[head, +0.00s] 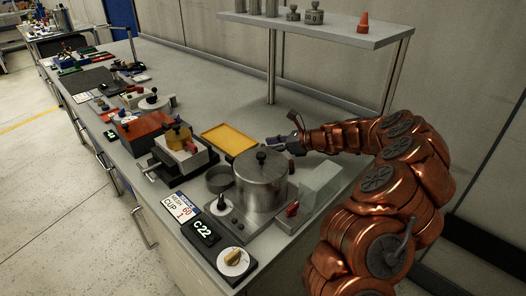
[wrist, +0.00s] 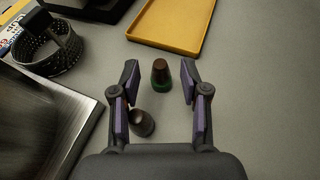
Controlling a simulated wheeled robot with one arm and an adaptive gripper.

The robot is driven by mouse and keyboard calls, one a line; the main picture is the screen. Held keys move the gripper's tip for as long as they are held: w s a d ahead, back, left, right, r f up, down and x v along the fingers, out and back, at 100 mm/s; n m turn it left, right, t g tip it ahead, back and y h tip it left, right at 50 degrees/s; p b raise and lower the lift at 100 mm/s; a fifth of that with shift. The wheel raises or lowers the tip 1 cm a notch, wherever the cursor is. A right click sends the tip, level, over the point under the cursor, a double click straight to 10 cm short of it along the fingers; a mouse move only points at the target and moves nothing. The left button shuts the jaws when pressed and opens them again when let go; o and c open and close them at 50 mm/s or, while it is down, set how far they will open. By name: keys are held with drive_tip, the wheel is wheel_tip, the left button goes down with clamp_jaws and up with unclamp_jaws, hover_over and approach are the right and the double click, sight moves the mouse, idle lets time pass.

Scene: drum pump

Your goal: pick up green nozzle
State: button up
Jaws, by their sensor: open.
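In the head view my gripper (head: 279,143) is low over the bench behind the steel pot. The nozzle cannot be made out there.
A second dark nozzle (wrist: 142,122) is close to the left finger, nearer my palm. A yellow tray (wrist: 170,44) lies beyond the green nozzle. The steel pot (head: 260,183) and a perforated cup (wrist: 47,48) stand nearby. Bare bench lies right of the fingers.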

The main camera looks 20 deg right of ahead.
drive_tip(key=shift+x, duration=1.4)
drive_tip(key=c, duration=0.8)
